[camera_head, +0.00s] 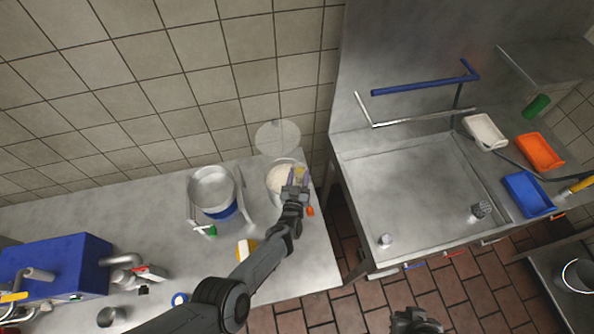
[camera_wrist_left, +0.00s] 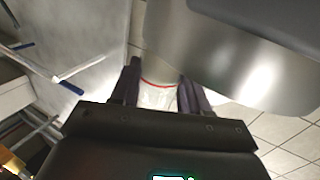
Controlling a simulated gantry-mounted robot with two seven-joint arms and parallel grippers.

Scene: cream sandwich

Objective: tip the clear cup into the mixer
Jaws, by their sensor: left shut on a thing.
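My left gripper (camera_head: 295,187) is over the right end of the steel counter, at the rim of a round steel container (camera_head: 270,186) with pale contents. I take this container for the mixer, and a clear round lid (camera_head: 278,138) stands up behind it. In the left wrist view the gripper (camera_wrist_left: 158,92) is shut on a clear cup (camera_wrist_left: 156,97) with a red line near its edge. Large curved steel (camera_wrist_left: 235,55) lies just beyond the fingers. The cup's contents and exact tilt cannot be made out. A dark part of my right arm's end (camera_head: 415,321) shows at the bottom edge; its fingers are unclear.
A steel pot (camera_head: 212,187) with a blue base stands left of the container. A blue machine (camera_head: 60,265) is at the far left. A yellow-and-white item (camera_head: 246,249) lies near my left forearm. A steel sink (camera_head: 415,195) stands right, across a floor gap.

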